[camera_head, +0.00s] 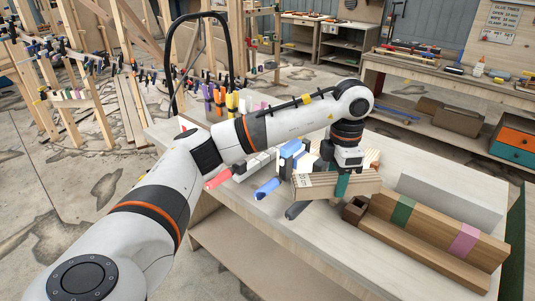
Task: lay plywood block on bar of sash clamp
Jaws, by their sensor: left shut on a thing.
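My left gripper (343,182) is above the near part of the workbench, pointing down. It is shut on a light, layered plywood block (312,187) with a small printed label at its left end. The block lies across the fingers and looks held above the bench. A group of clamps lies just left of the block, with a red handle (217,179), a blue handle (266,188) and a dark handle (297,210). I cannot tell which one is the sash clamp; their bars are partly hidden behind my arm and the block. My right gripper is not in view.
The pale workbench (255,212) bears long brown timbers (432,229) with green and pink bands right of the block. A pale grey block (452,201) lies behind them. Upright tool handles (232,103) stand at the back left. Bare bench top lies in front of the clamps.

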